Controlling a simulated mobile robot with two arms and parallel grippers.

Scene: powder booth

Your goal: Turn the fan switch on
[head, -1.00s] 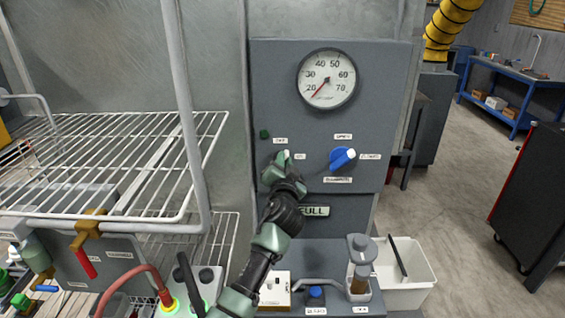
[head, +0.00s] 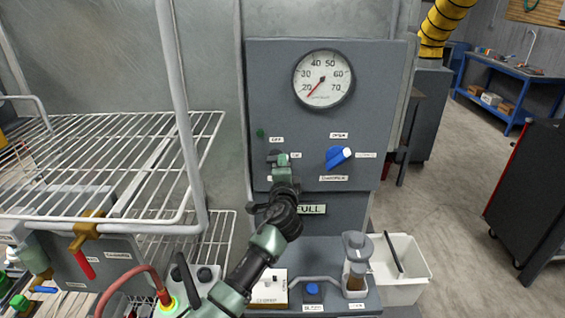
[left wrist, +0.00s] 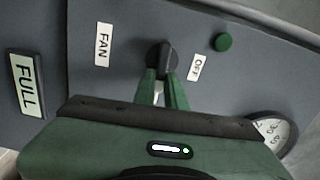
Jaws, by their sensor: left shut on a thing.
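The fan switch (left wrist: 165,53) is a dark knob on a grey panel (left wrist: 70,65), between the FAN label (left wrist: 103,44) and the OFF label (left wrist: 195,67) in the left wrist view. Its handle lies crosswise to the line between those labels. My left gripper (left wrist: 162,88) is shut on this knob; its fingers hide the handle's near end. A dark green lamp (left wrist: 222,42) sits beyond the OFF label. My right gripper is not in view.
A blue knob (head: 336,157) is right of the switch, a gauge (head: 323,78) above it. A FULL sign (head: 311,209) is below. A wire rack (head: 110,165) stands left. A hopper (head: 356,262) and white bin (head: 418,282) are lower right.

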